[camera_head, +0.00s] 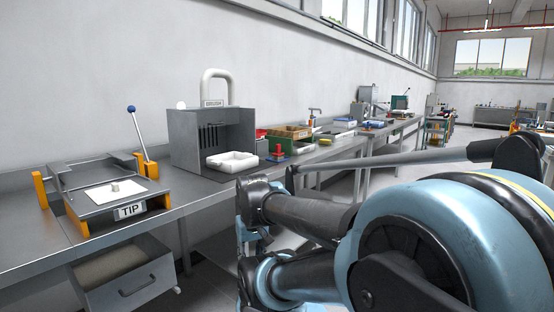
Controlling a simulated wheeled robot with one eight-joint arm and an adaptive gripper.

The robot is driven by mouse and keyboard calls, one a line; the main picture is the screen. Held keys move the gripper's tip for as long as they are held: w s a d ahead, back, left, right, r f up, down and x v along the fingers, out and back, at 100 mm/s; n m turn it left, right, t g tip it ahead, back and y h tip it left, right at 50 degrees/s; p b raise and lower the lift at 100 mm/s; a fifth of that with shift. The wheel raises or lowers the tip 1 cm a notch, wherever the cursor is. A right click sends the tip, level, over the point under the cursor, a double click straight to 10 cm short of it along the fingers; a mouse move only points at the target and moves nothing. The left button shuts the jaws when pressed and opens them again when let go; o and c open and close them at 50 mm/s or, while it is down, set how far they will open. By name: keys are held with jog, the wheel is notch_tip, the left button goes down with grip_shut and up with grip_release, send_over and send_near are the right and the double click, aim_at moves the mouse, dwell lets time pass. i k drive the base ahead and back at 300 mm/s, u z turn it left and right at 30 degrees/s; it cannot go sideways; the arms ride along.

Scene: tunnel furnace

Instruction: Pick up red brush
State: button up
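A small red upright object (278,151) stands on the grey workbench (200,192), just right of a white tray (232,160). It has a dark, flat base. It may be the red brush, but it is too small to tell for certain. My own blue and black arm links fill the lower right of the picture. I cannot make out my gripper's fingers, and nothing held is visible.
A grey extraction box (212,130) stands behind the white tray. At the left is a TIP fixture (112,196) with a blue-knobbed lever (139,140). An open drawer (126,277) juts out below. Brown and green boxes (290,132) sit beyond the red object.

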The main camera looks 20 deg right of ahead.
aim_at(278, 155)
jog(key=k, duration=1.1)
jog(key=z, duration=0.4)
jog(key=i, duration=1.6)
jog(key=u, duration=0.65)
